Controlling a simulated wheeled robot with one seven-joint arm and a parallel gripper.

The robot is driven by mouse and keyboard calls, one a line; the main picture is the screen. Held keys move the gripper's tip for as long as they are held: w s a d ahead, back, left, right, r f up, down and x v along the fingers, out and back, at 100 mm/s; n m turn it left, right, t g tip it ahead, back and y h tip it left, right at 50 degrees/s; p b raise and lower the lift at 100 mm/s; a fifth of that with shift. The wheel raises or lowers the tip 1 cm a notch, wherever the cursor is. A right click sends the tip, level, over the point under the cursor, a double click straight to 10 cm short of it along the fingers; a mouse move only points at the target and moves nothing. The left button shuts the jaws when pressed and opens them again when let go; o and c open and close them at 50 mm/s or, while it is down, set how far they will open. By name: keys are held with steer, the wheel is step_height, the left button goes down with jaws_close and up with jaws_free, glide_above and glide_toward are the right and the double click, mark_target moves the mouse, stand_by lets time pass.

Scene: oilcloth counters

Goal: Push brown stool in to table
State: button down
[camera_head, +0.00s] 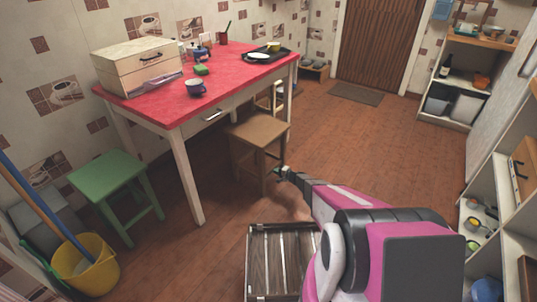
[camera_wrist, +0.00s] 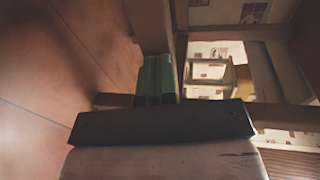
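The brown stool (camera_head: 258,128) stands upright at the front long side of the red-topped table (camera_head: 240,78). Its seat is mostly out in front of the table edge. My gripper (camera_head: 281,171) is low, beside the stool's front right leg. In the wrist view, the green fingertips (camera_wrist: 155,80) are together and look shut, with a wooden stool leg (camera_wrist: 150,25) just beyond them. I cannot tell whether they touch it. Nothing shows held between them.
A green stool (camera_head: 110,172) and a yellow bucket (camera_head: 88,268) stand left of the table. A slatted wooden crate (camera_head: 284,262) lies on the floor near my arm. Shelves (camera_head: 490,190) line the right. The floor (camera_head: 350,135) toward the door is clear.

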steer(key=shift+a+r+x, duration=0.25)
steer(key=shift+r+x, duration=1.1)
steer(key=shift+x, duration=5.75)
steer(key=f+v, duration=0.2)
steer(key=v, duration=1)
steer(key=shift+d, duration=0.25)
steer(key=shift+f, duration=0.15)
steer(key=s+r+n+g+h, duration=0.2)
steer(key=s+r+n+g, duration=0.5)
steer(key=s+r, duration=1.5)
steer(key=s+d+r+g+h, duration=0.1)
steer(key=s+d+r+h, duration=0.4)
steer(key=s+r, duration=0.4)
steer(key=s+d+r+g+h, duration=0.2)
steer(key=s+d+r+h, duration=0.3)
steer(key=s+r, duration=0.5)
steer(key=s+d, duration=0.1)
steer(key=s, duration=0.4)
steer(key=shift+s+n, duration=0.25)
steer(key=shift+n, duration=0.15)
steer(key=shift+d+r, duration=0.1)
steer(key=shift+d, duration=0.05)
